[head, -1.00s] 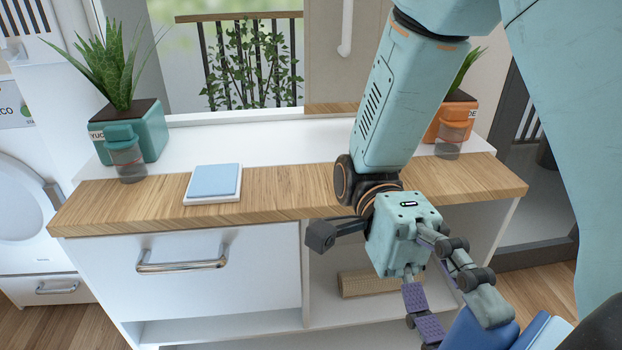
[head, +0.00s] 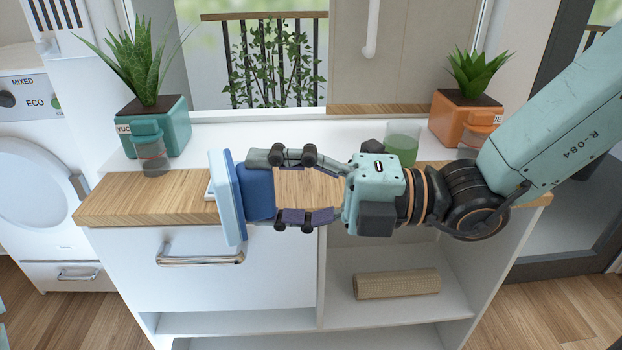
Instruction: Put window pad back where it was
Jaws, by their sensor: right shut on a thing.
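The window pad (head: 228,197) has a light blue flat face and a dark blue grip block (head: 259,191). My right gripper (head: 274,188) comes in from the right and is shut on the grip block. The pad is held upright in front of the counter, its light blue face turned left. Behind it, only a sliver of the white tray (head: 209,190) on the wooden counter edge shows; the rest is hidden by the pad. My left gripper is not in view.
The counter (head: 135,199) has a drawer with a metal handle (head: 200,259). Potted plants in teal (head: 170,125) and orange (head: 452,117) pots stand at its back, with clear jars before them. A green-filled glass (head: 402,148) stands right of centre. A woven roll (head: 397,283) lies on the shelf.

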